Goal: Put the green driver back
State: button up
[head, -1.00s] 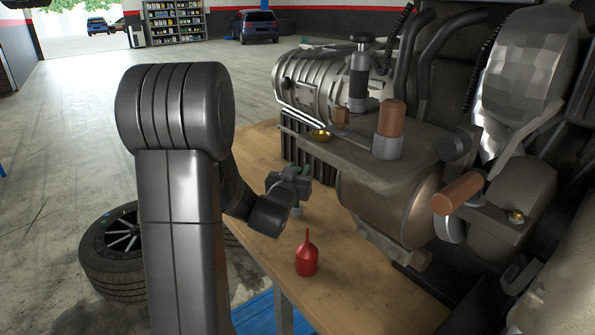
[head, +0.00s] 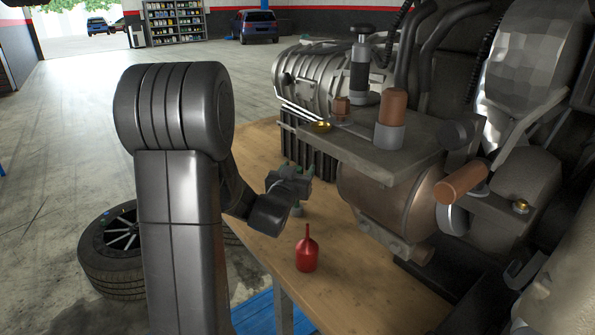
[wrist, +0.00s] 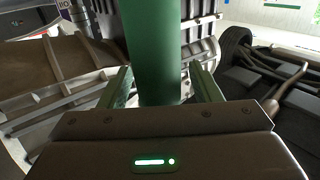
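The green driver's handle (wrist: 152,50) stands as a thick green cylinder in the wrist view, in front of my palm and between my fingers. My gripper (wrist: 163,72) has its fingers apart. The handle lies nearer the left finger, and a narrow gap shows at the right finger. In the head view my gripper (head: 293,170) is low over the wooden table, left of the engine. A small grey piece (head: 297,210) shows just below it; I cannot tell whether it belongs to the driver. The driver's tip is hidden.
The engine (head: 390,200) stands close on the right. Its ledge carries an orange-handled tool (head: 391,107) and a black-topped tool (head: 361,65). Tyres (head: 112,250) lie on the floor at left.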

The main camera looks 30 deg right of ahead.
jog(key=shift+s+a, duration=0.1)
jog(key=b+v, duration=0.2)
jog(key=v, duration=1.1)
jog(key=shift+s+a, duration=0.2)
jog(key=shift+s, duration=0.05)
jog(key=p+x, duration=0.2)
jog(key=x, duration=1.2)
jog(key=shift+a, duration=0.1)
jog(key=shift+r, duration=0.15)
